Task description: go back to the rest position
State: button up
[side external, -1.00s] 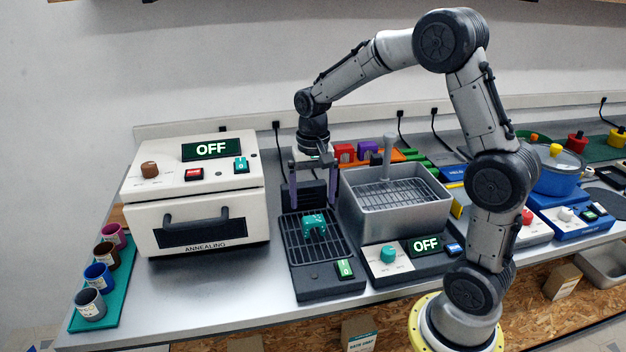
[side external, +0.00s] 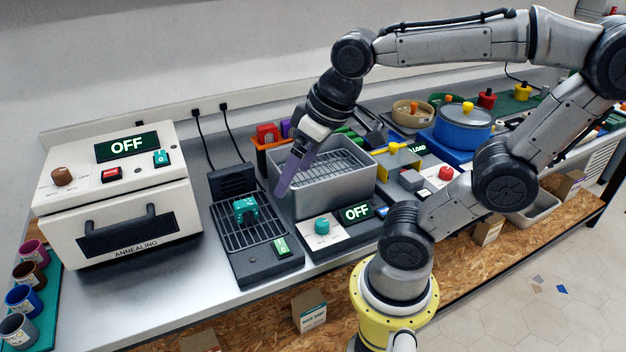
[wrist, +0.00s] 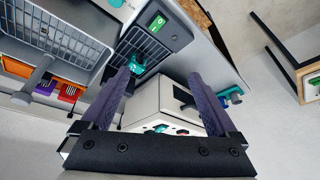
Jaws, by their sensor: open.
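My gripper (side external: 290,178) hangs tilted in front of the grey wash basin in the side view, its purple fingers pointing down and to the left. In the wrist view its fingers (wrist: 163,88) stand wide apart with nothing held between them. A teal printed part (side external: 246,208) lies on the black wire rack (side external: 228,238), left of my gripper and apart from it. The teal part also shows in the wrist view (wrist: 137,66), beyond the left finger.
The white annealing oven (side external: 140,235) reads OFF at the left. The grey basin (side external: 335,200) stands beside the rack, with an OFF panel (side external: 356,213) in front. Cups on a green mat (side external: 50,300) stand far left. A blue pot (side external: 463,130) stands at the back right.

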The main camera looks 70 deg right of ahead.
jog(key=s, duration=0.1)
jog(key=s+n, duration=0.1)
jog(key=s+f+t, duration=0.1)
jog(key=shift+s+a+n, duration=0.2)
jog(key=shift+a+n, duration=0.1)
jog(key=shift+a, duration=0.1)
